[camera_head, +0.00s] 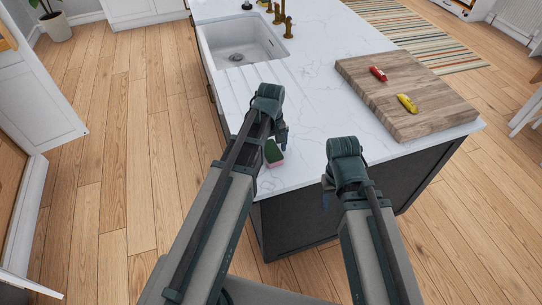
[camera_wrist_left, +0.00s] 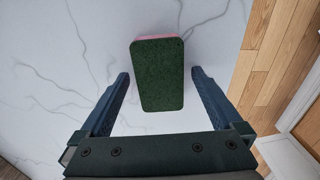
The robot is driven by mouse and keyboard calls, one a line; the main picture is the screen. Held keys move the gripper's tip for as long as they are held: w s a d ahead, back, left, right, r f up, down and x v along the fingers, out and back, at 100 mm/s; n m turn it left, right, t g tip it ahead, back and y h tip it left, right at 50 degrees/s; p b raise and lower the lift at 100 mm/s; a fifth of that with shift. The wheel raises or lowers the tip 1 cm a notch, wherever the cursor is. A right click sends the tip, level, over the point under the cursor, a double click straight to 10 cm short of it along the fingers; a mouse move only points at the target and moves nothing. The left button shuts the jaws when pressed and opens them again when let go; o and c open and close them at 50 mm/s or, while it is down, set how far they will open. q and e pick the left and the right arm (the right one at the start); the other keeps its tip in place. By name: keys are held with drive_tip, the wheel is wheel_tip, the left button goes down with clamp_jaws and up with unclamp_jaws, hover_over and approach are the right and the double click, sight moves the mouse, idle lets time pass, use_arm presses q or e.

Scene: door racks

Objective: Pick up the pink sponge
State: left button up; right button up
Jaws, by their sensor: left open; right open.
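The pink sponge has a dark green scouring face on top. In the head view the sponge (camera_head: 273,153) lies on the white countertop near its front edge, partly hidden by my left arm. In the left wrist view the sponge (camera_wrist_left: 158,76) lies ahead of and partly between the open fingers, with a thin pink edge showing at its far end. My left gripper (camera_wrist_left: 160,95) is open and empty, with a gap on both sides of the sponge. In the head view my left gripper (camera_head: 281,135) is over the counter. My right gripper (camera_head: 326,190) is near the counter's front edge, its fingers mostly hidden.
A wooden cutting board (camera_head: 440,112) with a red item (camera_head: 378,74) and a yellow item (camera_head: 406,103) lies on the counter's right. A white sink (camera_head: 240,45) with brass taps (camera_head: 283,20) is at the far left. The marble countertop (camera_head: 325,70) between them is clear.

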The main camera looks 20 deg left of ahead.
use_arm(q)
drive_tip(key=shift+c, duration=0.2)
drive_tip(key=c, duration=1.3)
drive_tip(key=shift+r, duration=0.1)
